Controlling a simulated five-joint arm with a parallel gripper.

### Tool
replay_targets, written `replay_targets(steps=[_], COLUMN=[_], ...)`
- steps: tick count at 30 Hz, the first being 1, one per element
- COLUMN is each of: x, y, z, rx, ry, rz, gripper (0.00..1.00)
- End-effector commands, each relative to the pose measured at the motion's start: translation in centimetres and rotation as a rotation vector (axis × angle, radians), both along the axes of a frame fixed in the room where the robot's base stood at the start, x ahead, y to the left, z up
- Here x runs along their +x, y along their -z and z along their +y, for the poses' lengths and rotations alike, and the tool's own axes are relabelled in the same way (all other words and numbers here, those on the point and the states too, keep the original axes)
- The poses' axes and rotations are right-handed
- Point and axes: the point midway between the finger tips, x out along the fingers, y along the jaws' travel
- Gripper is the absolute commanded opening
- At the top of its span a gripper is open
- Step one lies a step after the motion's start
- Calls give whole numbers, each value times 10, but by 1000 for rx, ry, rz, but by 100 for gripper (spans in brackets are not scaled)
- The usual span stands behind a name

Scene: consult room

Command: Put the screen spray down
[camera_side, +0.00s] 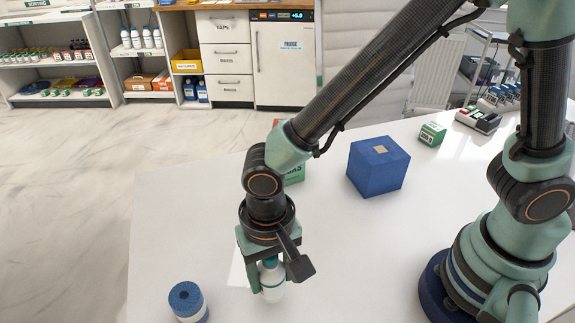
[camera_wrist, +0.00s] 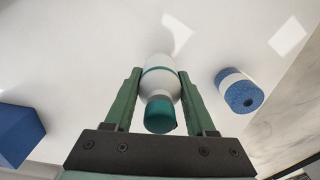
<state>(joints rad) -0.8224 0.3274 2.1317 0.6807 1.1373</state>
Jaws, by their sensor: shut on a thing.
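The screen spray is a white bottle with a teal cap and a teal band. In the side view the bottle (camera_side: 272,284) is upright between the fingers of my gripper (camera_side: 271,272), at the table's front part. In the wrist view the bottle (camera_wrist: 159,82) lies between the two green fingers of my gripper (camera_wrist: 157,92), which are shut on it. Its cap points toward the palm. The fingers partly hide the bottle in the side view, and I cannot tell whether its base touches the table.
A blue cube (camera_side: 378,167) and a green-white box (camera_side: 432,134) stand farther back. Another green box (camera_side: 294,174) is partly behind my arm. The white table (camera_side: 340,250) is clear around the bottle.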

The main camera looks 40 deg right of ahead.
Motion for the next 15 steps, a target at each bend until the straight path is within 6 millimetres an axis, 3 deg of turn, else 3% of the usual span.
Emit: replay_targets(steps=[7,15], x=[-1,0], y=[31,37], z=[-1,0], rx=[-3,0], ry=[0,0], rz=[3,0], gripper=[0,0])
